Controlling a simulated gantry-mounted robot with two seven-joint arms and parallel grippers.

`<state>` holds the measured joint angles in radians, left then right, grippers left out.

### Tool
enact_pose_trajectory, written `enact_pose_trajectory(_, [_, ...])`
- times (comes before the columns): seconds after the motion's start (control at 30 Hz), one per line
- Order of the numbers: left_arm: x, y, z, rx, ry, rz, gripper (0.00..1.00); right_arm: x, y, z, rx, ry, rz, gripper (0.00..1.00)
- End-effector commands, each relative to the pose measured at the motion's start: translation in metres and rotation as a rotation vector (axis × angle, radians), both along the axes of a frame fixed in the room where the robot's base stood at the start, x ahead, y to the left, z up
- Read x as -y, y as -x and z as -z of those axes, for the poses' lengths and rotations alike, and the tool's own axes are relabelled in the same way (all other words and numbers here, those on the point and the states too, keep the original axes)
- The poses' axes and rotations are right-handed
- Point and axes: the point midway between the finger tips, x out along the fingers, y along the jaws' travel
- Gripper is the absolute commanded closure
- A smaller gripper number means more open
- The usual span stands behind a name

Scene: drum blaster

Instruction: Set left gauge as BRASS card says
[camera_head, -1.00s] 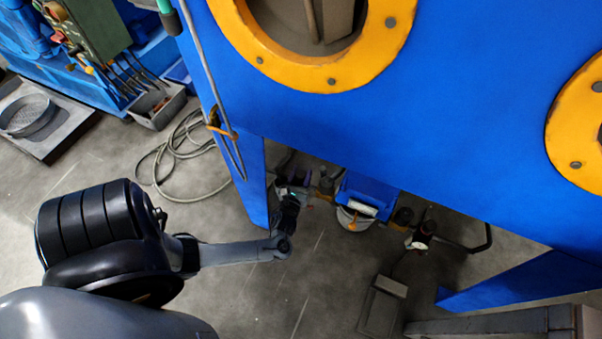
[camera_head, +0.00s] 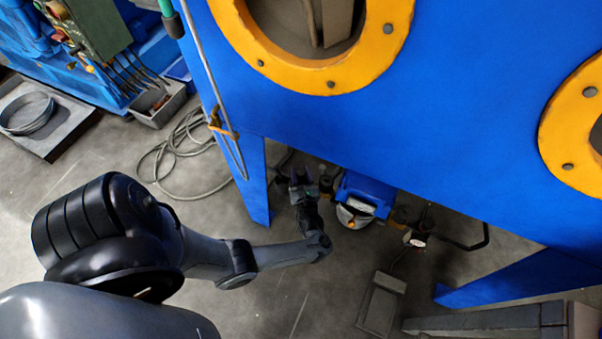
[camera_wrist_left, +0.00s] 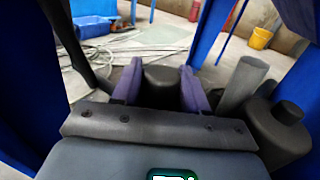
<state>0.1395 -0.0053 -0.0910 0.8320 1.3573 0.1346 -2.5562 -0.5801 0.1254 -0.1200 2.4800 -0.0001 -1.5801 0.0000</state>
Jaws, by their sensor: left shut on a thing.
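My left gripper (camera_head: 302,182) is under the front edge of the blue cabinet, small and dark in the head view. In the left wrist view its two purple fingers (camera_wrist_left: 162,88) are shut on a dark grey rounded knob (camera_wrist_left: 163,75), one finger on each side. A small round dial with a pale face (camera_head: 418,240) hangs further right under the cabinet; its reading is too small to tell. I cannot make out a BRASS card or tell which gauge is the left one. My right gripper is not in view.
The blue cabinet (camera_head: 470,130) with yellow-ringed openings is overhead. Right of the gripper are a blue box (camera_head: 362,192) and, in the wrist view, a grey cylinder (camera_wrist_left: 243,82) and a dark capped fitting (camera_wrist_left: 278,130). A grey hose (camera_head: 180,150) lies on the floor.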

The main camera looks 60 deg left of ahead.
Motion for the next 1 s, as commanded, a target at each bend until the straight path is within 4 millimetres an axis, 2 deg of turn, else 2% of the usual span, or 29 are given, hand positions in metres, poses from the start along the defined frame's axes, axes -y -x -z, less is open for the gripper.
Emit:
enact_pose_trajectory(0.23, [0.0, 0.0, 0.0, 0.001, 0.0, 0.001, 0.87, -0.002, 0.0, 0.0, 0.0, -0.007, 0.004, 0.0])
enact_pose_trajectory(0.27, [0.0, 0.0, 0.0, 0.001, 0.0, 0.001, 0.52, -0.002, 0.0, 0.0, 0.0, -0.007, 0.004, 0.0])
enact_pose_trajectory(0.37, [0.0, 0.0, 0.0, 0.001, 0.0, 0.001, 0.37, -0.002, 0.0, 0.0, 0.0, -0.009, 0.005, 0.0])
enact_pose_trajectory(0.73, [0.003, 0.001, 0.0, 0.0, 0.001, 0.001, 0.37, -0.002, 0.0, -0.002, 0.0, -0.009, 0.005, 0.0])
enact_pose_trajectory(0.87, [0.015, 0.006, -0.001, -0.001, 0.003, 0.0, 0.37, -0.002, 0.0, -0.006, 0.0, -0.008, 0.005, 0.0])
enact_pose_trajectory(1.0, [0.036, 0.013, -0.001, -0.001, 0.003, 0.001, 0.37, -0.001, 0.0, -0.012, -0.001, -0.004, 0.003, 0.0])
